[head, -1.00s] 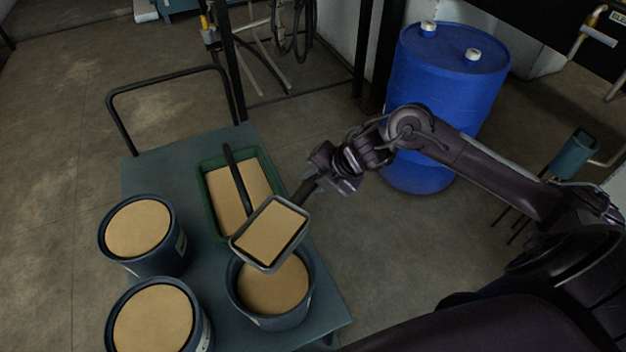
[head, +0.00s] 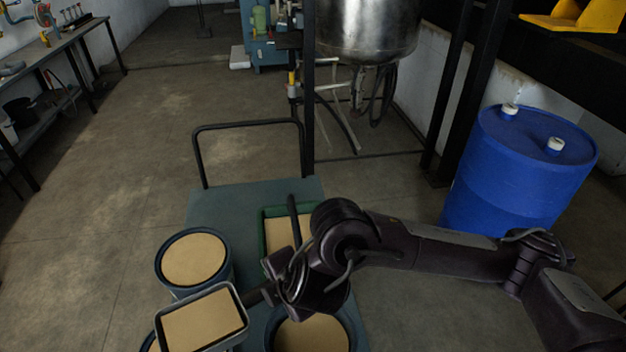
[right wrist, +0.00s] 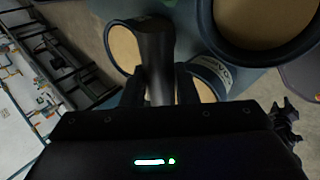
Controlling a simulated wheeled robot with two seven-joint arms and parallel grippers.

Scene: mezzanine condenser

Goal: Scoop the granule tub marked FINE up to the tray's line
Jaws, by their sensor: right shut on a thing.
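My right gripper (head: 266,293) is shut on the dark handle (right wrist: 154,55) of a scoop (head: 203,320). The scoop is level and full of tan granules, above the near left tub, which it mostly hides. The green tray (head: 264,240) lies on the cart behind my arm and holds tan granules; my arm covers part of it and its line cannot be made out. A back left tub (head: 167,280) and a near right tub (head: 352,325) also hold tan granules. A tub label (right wrist: 210,72) shows in the right wrist view, too unclear to read. My left gripper is not in view.
The tubs and tray stand on a blue-grey cart (head: 225,205) with a black push handle (head: 247,124). A dark bar (head: 293,212) lies across the tray. A blue drum (head: 515,175) stands on the floor at right. Floor left of the cart is clear.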

